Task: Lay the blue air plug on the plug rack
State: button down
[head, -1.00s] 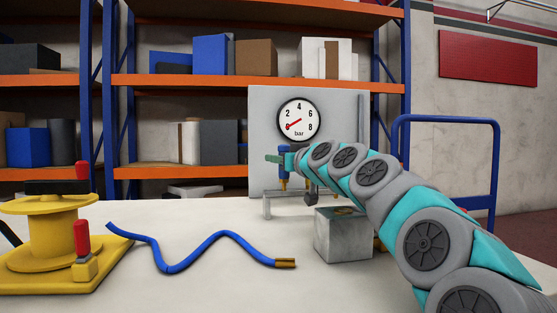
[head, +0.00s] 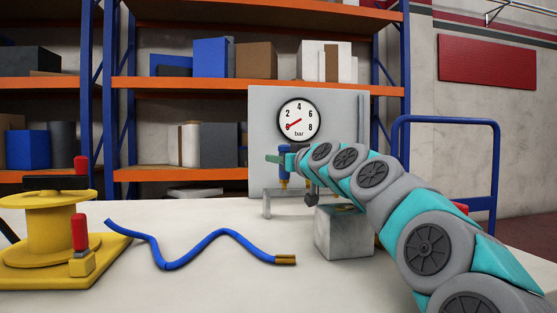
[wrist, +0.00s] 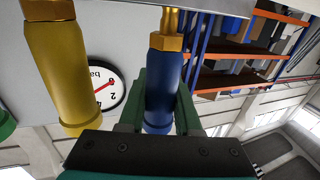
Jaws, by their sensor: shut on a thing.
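The blue air plug (head: 284,155) stands upright with its brass end down at the grey metal plug rack (head: 267,206). My gripper (head: 282,160) is closed around the plug's blue body. In the wrist view, the blue plug (wrist: 165,85) sits between the green fingers of my gripper (wrist: 160,100). There its brass end points up towards the edge of the grey rack plate (wrist: 215,6). I cannot tell whether it rests on the rack. A yellow plug (wrist: 60,75) with a brass collar is beside it, apart from my fingers.
A pressure gauge (head: 298,119) is on the grey panel (head: 345,130) behind the rack. A grey block (head: 343,235) stands right of the rack, under my arm. A blue hose (head: 215,240) and a yellow reel (head: 50,225) lie to the left.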

jog(key=f, duration=0.3)
jog(key=shift+w+a+f, duration=0.3)
jog(key=shift+w+f, duration=0.05)
jog(key=shift+w, duration=0.05)
notch_tip(320, 180, up, 7)
jog(key=p, duration=0.2)
jog(key=shift+s+d+f+p, duration=0.2)
jog(key=shift+s+d+p, duration=0.1)
jog(key=shift+p, duration=0.1)
